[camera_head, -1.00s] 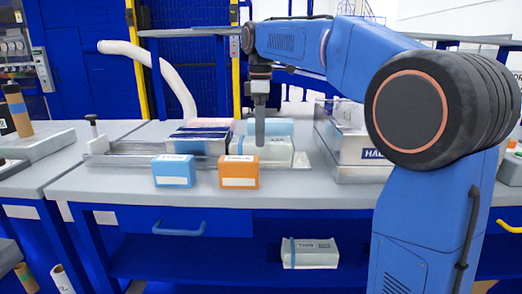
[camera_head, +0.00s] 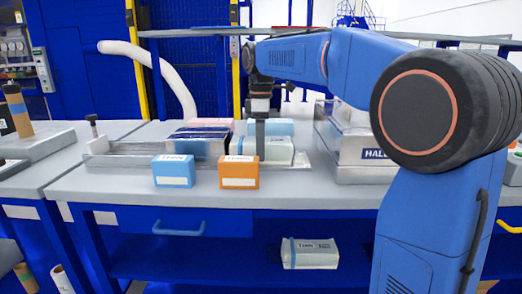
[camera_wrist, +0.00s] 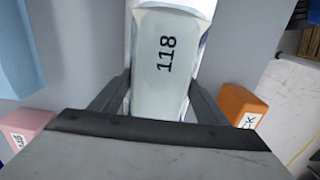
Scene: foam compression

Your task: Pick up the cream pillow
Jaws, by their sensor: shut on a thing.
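The cream pillow, a pale greenish-cream block (camera_head: 280,152), sits in the metal tray on the bench, partly hidden by my gripper in the head view. In the wrist view the block (camera_wrist: 160,75) carries the number 118 and lies between the two dark fingers. My gripper (camera_head: 260,153) points down and is shut on this block, one finger along each side. Its fingers also show in the wrist view (camera_wrist: 158,100). The block's near end is hidden by the gripper body in the wrist view.
An orange box (camera_head: 239,173) and a blue box (camera_head: 173,171) stand in front of the tray. A light blue block (camera_head: 284,127) is behind the held one. A metal machine (camera_head: 345,150) stands to the right. A strapped pale package (camera_head: 310,254) lies on the lower shelf.

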